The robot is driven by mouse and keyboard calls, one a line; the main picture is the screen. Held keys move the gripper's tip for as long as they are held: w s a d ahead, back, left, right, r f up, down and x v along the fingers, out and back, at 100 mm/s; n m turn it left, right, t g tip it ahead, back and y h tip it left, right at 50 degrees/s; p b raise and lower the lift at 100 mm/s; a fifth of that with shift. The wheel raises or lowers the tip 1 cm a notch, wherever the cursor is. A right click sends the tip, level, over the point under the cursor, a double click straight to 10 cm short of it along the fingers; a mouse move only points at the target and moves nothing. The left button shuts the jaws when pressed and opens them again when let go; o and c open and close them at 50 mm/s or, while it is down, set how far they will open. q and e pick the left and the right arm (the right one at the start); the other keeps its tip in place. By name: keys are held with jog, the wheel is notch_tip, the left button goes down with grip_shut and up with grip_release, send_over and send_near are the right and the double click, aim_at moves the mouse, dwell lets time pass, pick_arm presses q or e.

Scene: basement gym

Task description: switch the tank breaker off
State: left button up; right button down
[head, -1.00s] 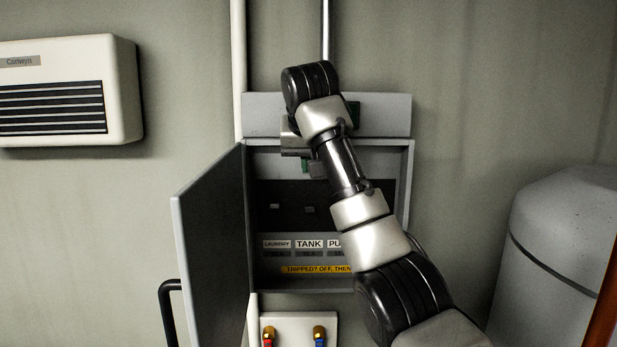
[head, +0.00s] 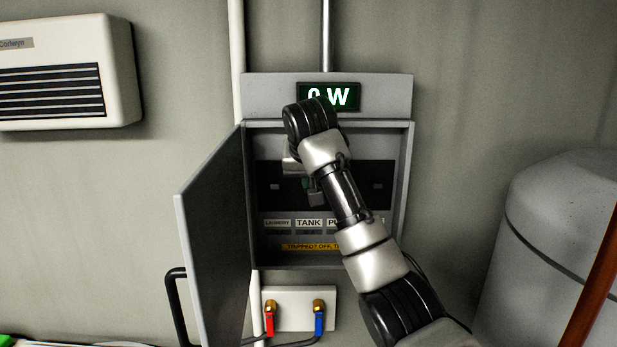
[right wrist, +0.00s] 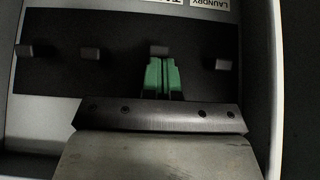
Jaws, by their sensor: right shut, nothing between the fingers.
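The tank breaker lever (right wrist: 159,48) is a small dark tab in the right wrist view, which shows the panel upside down. It sits a little nearer the labels than its neighbours. The TANK label (head: 309,223) shows in the head view; the lever there is hidden behind my gripper. My right gripper (head: 306,186) is inside the open breaker box (head: 408,190). Its green fingertips (right wrist: 161,76) are shut and empty, right at the tank lever on the side away from the labels. I cannot tell if they touch. My left gripper is out of view.
Laundry lever (head: 273,187) and another lever (head: 377,186) flank my gripper. The box door (head: 215,225) hangs open at left. A lit display (head: 342,96), partly covered by my arm, ends in "W". Below are red (head: 269,322) and blue (head: 319,320) taps; a grey tank (head: 540,250) stands right.

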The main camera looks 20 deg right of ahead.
jog(key=shift+s+a+f+t+h+b, duration=0.1)
jog(key=shift+s+f+t+h+b, duration=0.15)
jog(key=shift+t+b, duration=1.05)
jog(key=shift+s+f+t+h+b, duration=0.1)
jog(key=shift+f+t+h+b, duration=0.35)
jog(key=shift+b, duration=1.5)
jog(key=shift+s+a+f+t+h+b, duration=0.1)
jog(key=shift+s+f+t+b, duration=0.1)
jog(key=shift+t+b, duration=1.15)
jog(key=shift+g+b, duration=0.3)
jog(key=shift+b, duration=0.1)
jog(key=shift+s+f+b, duration=0.1)
jog(key=shift+f+b, duration=0.25)
jog(key=shift+f, duration=0.15)
jog(key=shift+r+p, duration=0.75)
jog(key=shift+r, duration=0.05)
